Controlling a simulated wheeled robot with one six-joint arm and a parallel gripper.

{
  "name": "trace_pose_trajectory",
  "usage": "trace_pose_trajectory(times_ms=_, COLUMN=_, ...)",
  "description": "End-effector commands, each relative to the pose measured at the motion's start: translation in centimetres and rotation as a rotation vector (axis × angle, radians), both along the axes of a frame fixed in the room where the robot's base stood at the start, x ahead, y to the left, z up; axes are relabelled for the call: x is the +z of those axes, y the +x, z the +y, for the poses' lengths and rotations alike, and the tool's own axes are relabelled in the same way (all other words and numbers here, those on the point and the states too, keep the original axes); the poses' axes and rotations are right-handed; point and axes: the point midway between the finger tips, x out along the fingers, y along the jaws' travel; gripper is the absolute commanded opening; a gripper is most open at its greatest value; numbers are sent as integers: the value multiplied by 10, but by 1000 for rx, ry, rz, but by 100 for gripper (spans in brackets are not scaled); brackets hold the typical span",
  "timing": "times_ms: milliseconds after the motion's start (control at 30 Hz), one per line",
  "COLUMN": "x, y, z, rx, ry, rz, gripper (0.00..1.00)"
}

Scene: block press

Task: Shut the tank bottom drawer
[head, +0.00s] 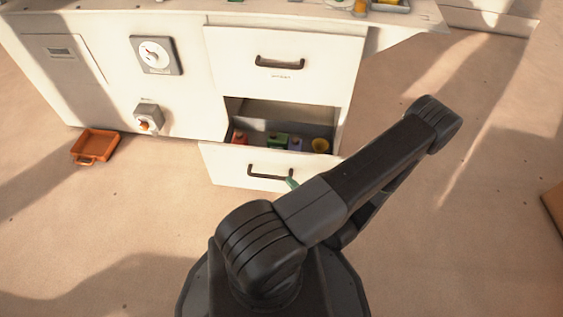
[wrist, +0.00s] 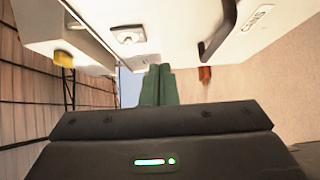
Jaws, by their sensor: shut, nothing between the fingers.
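The bottom drawer (head: 228,168) of the white cabinet stands pulled out in the head view. Its front has a dark handle (head: 270,171), and several small items lie inside, among them a red one, a green one and a yellow cup (head: 320,145). My gripper shows in the head view only as a green fingertip (head: 292,183) at the right end of that handle, seemingly close to the drawer front; contact cannot be told. My arm hides the rest. In the wrist view the green fingers (wrist: 158,85) are together with nothing between them.
The upper drawer (head: 290,83) is shut. Two dial panels (head: 156,55) (head: 149,119) sit on the cabinet left of the drawers. An orange tray (head: 95,146) lies on the floor at left. The floor right of the drawers is clear.

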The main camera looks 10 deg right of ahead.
Motion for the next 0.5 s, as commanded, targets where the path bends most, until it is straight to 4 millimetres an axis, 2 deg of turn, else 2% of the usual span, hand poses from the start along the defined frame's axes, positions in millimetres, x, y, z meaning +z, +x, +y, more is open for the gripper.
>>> trace_pose_trajectory(times_ms=500, x=-2, y=62, z=33, rx=5, ry=-4, rz=-2, gripper=0)
